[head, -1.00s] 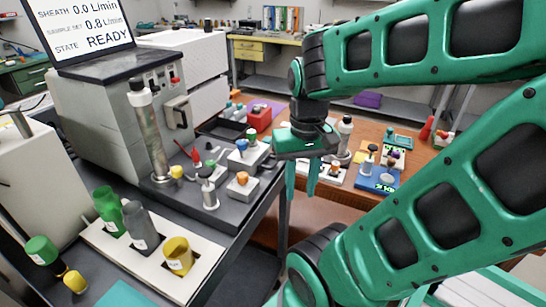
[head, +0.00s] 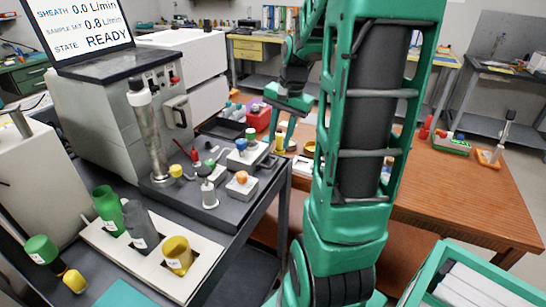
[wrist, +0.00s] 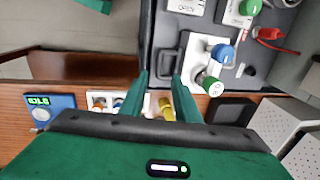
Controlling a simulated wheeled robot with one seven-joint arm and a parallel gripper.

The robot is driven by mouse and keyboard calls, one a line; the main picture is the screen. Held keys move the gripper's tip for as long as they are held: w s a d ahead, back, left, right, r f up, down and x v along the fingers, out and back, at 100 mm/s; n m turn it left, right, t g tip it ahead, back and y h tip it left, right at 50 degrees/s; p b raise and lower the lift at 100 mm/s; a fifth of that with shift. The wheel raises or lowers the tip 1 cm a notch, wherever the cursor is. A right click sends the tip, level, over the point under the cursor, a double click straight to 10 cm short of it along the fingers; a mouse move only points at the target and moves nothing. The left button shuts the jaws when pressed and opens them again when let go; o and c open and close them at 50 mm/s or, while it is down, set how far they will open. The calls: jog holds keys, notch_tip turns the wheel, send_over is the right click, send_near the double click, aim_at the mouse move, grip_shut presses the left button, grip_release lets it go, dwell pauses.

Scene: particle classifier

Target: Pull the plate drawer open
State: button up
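My gripper (head: 286,130) is in the middle of the head view, past the right edge of the dark bench. In the wrist view the two fingers of my gripper (wrist: 158,80) are apart with nothing held between them. A grey panel with a handle (head: 178,112) is on the front of the grey machine (head: 110,125), at the left of the head view. It looks shut and may be the plate drawer; I see no label that tells. My gripper is well to its right and not touching it.
Valve blocks (head: 240,183) with coloured knobs crowd the dark bench. Bottles sit in a white rack (head: 205,262) nearer me. The wooden table (head: 460,195) has free room at right. A blue device (wrist: 48,110) shows in the wrist view.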

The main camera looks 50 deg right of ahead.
aim_at(274, 161)
jog(key=f, duration=0.2)
jog(key=w+f, duration=0.1)
jog(key=f, duration=0.4)
jog(key=shift+w+a+f, duration=0.15)
jog(key=shift+a+f, duration=0.1)
jog(key=shift+f, duration=0.15)
grip_shut()
